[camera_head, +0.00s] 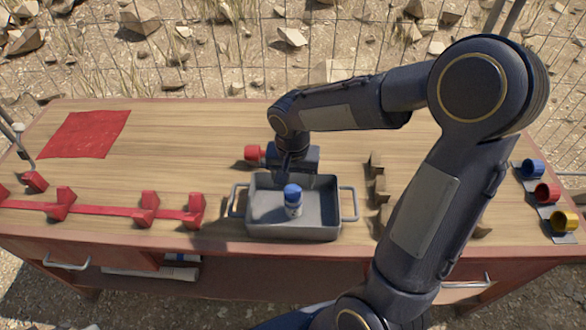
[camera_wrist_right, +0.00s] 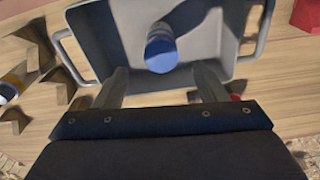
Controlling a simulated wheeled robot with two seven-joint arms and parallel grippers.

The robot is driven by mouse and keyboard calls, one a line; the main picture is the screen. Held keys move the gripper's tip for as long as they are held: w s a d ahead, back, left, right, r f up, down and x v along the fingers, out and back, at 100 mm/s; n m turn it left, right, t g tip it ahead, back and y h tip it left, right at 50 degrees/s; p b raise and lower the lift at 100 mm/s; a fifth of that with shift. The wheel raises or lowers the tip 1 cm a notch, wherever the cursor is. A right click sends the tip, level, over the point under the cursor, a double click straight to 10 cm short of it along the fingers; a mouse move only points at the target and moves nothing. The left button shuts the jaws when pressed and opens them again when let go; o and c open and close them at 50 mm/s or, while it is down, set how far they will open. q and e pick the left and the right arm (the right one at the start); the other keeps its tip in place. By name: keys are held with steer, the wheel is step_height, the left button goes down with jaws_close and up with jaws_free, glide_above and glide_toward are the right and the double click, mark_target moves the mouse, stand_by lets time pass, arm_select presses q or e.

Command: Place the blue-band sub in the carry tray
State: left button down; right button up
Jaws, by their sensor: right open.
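The blue-band sub (camera_head: 293,199), a small white cylinder with a blue top, stands upright inside the grey carry tray (camera_head: 262,234). In the right wrist view the sub (camera_wrist_right: 161,48) shows its blue end, and the tray (camera_wrist_right: 95,40) lies around it. My right gripper (camera_wrist_right: 160,85) is open, with its two fingers apart and nothing between them. In the head view the right gripper (camera_head: 285,172) is at the tray's far side, behind the sub and apart from it. My left gripper is not in view.
A red cylindrical part (camera_head: 253,152) lies behind the tray. Brown notched blocks (camera_head: 378,188) stand right of it, and a red rack (camera_head: 148,207) lies left. Blue, red and yellow rings (camera_head: 547,192) sit at the right edge. A red cloth (camera_head: 84,134) lies back left.

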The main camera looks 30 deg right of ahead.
step_height(320, 180, up, 3)
steer(key=shift+s+a+r, duration=0.1)
steer(key=shift+s+r, duration=0.05)
steer(key=shift+r, duration=0.05)
steer(key=s+a+r+n+t+y, duration=0.1)
steer(key=s+r+n+t+y, duration=0.1)
steer(key=s, duration=0.6)
steer(key=s+a+r+n+t+y, duration=0.2)
steer(key=s+n, duration=0.1)
steer(key=s, duration=0.5)
steer(key=shift+s+a+r+n+t, duration=0.2)
steer(key=shift+s+r+n+t, duration=0.05)
steer(key=shift+r+n+t, duration=0.15)
